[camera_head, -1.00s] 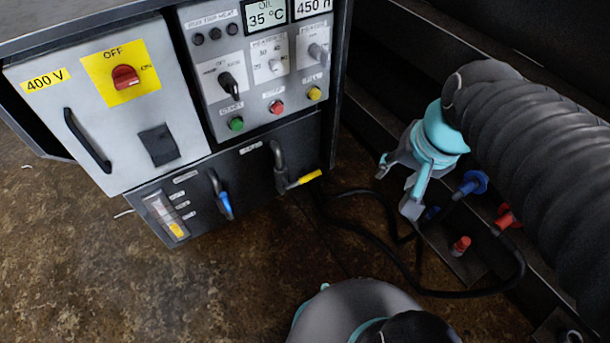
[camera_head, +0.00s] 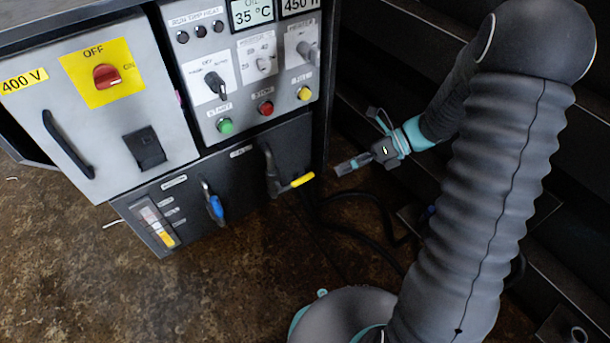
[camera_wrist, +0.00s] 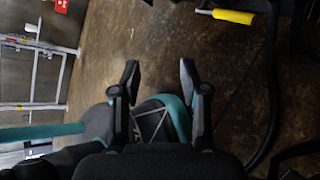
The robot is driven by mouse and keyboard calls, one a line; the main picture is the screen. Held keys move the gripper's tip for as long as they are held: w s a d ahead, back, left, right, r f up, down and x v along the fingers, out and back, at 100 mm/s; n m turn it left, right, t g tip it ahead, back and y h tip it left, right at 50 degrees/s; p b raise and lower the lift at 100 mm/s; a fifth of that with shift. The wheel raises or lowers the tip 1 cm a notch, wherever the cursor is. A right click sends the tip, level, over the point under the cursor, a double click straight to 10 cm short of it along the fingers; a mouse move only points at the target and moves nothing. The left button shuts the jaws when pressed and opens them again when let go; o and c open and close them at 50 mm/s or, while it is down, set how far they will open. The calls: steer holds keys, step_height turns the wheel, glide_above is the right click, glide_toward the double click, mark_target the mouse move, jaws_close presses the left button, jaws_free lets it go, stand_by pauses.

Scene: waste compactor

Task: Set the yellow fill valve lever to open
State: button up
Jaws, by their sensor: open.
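The yellow fill valve lever (camera_head: 301,180) sticks out to the right from a grey pipe fitting on the lower dark panel of the cabinet. In the wrist view the yellow lever (camera_wrist: 233,16) lies near the top edge, right of centre, with its free end pointing right. My gripper (camera_head: 358,140) is to the right of the lever in the head view, apart from it, with its fingers towards the cabinet. The wrist view shows my gripper (camera_wrist: 158,75) with its two fingers spread and nothing between them.
A blue-handled valve (camera_head: 215,207) is left of the yellow one. Above are green (camera_head: 225,126), red (camera_head: 266,108) and yellow (camera_head: 304,93) buttons, and a red switch (camera_head: 106,76). A black hose (camera_head: 365,197) runs on the floor. Dark metal steps (camera_head: 385,50) stand at right.

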mark_target(305, 177)
steer(key=shift+w+d+f+m+t+y+b, duration=0.5)
steer(key=shift+w+f+m+t+y, duration=0.95)
steer(key=shift+f+m, duration=2.15)
steer(key=shift+w+d+f+m+t+y+b, duration=0.25)
steer(key=shift+w+d+f+m+t+y, duration=0.45)
steer(key=shift+w+f+m, duration=2.1)
steer(key=shift+m, duration=0.3)
steer(key=shift+s+f+b+x, duration=0.25)
steer(key=shift+b+x, duration=0.45)
steer(key=shift+x, duration=1.5)
steer(key=shift+s+f+b+x, duration=0.25)
steer(key=shift+b+x, duration=0.5)
steer(key=shift+x, duration=1.45)
steer(key=shift+s+f+b+x, duration=0.3)
steer(key=shift+b+x, duration=0.4)
steer(key=shift+x, duration=1.5)
jaws_close()
